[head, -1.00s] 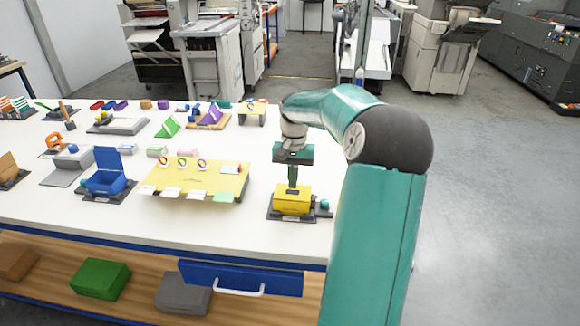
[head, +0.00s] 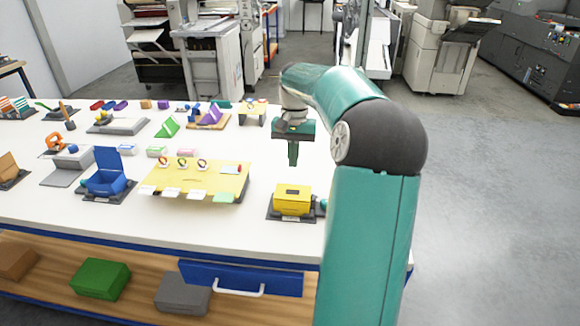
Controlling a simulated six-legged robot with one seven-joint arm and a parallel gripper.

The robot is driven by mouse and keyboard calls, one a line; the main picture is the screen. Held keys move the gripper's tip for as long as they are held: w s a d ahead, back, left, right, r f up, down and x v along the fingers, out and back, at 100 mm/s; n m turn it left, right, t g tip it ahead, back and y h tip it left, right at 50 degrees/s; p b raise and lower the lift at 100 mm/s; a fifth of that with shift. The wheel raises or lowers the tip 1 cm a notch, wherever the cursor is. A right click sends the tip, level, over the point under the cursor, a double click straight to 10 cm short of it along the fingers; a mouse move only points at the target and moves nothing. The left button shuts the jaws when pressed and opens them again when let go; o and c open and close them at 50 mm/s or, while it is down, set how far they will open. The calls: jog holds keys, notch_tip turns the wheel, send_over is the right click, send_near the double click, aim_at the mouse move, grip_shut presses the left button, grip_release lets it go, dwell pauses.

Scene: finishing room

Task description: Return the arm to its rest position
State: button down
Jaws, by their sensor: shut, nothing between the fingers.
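My gripper (head: 293,160) points down in the head view, above and behind a yellow box (head: 292,199). It is shut and empty, with clear space between its tip and the box. My teal arm rises at the right of the view and bends over toward the table. The yellow box is closed and sits on a dark base near the table's front edge. A small teal knob beside it is partly hidden by my arm.
The white table (head: 80,220) carries a yellow board (head: 215,182) with tags and rings, an open blue box (head: 106,184) and several small items. A blue drawer (head: 290,281) is below the front edge. Open grey floor (head: 490,200) lies to the right.

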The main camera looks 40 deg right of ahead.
jog(key=shift+r, duration=0.5)
jog(key=shift+s, duration=0.1)
